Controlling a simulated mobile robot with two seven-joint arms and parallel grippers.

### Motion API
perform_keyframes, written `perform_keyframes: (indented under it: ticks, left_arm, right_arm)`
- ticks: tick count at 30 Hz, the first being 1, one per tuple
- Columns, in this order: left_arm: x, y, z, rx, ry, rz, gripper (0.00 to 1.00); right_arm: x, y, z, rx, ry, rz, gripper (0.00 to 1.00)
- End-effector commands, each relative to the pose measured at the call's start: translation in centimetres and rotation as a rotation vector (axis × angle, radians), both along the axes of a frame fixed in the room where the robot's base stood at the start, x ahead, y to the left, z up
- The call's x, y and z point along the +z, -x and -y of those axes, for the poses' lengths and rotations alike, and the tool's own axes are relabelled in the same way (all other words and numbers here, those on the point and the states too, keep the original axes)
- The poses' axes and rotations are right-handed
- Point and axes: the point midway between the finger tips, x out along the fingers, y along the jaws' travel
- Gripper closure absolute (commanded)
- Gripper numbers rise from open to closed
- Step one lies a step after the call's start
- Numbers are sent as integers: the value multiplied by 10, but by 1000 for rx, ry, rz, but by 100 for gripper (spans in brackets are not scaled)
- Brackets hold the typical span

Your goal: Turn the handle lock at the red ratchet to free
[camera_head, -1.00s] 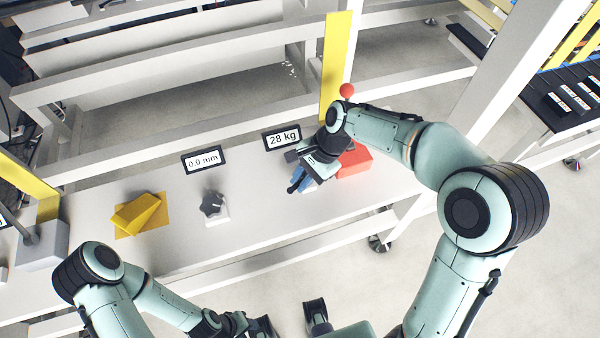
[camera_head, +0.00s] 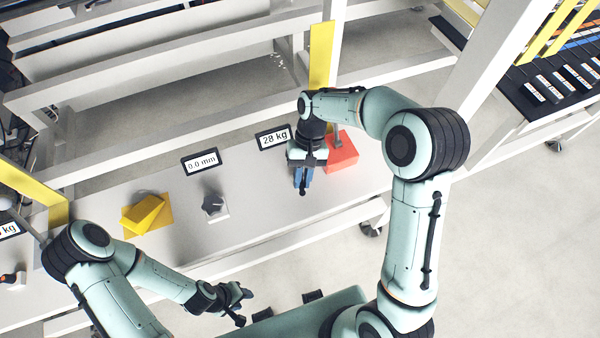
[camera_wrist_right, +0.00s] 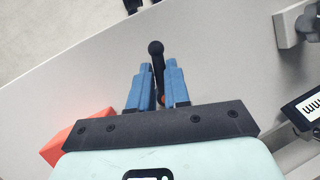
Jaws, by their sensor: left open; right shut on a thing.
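The red ratchet (camera_head: 343,152) is a red block on the white bench, with a grey lever standing up from it. It also shows at the left of the right wrist view (camera_wrist_right: 72,138). My right gripper (camera_head: 303,180) is just left of the block. In the right wrist view its blue fingers (camera_wrist_right: 158,88) are shut on a black handle (camera_wrist_right: 156,50) with a round knob. The knob sticks out past the fingertips; the handle's base is hidden. My left gripper (camera_head: 243,304) is open and empty, in front of the bench.
A yellow upright (camera_head: 321,55) rises behind the ratchet. Bare bench lies between the star knob and my right gripper.

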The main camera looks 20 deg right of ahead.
Motion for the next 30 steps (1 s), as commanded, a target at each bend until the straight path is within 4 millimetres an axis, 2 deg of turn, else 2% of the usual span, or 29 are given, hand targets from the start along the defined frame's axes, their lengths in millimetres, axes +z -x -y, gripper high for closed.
perform_keyframes:
  ticks: [3,12,30]
  left_arm:
    - [9,-8,0,0,0,9,57]
    - [18,-16,0,0,0,18,57]
    - [19,-18,0,0,0,20,57]
  right_arm:
    - [3,-3,2,81,0,5,100]
    - [2,-3,5,215,0,6,100]
    - [1,-2,6,254,0,7,100]
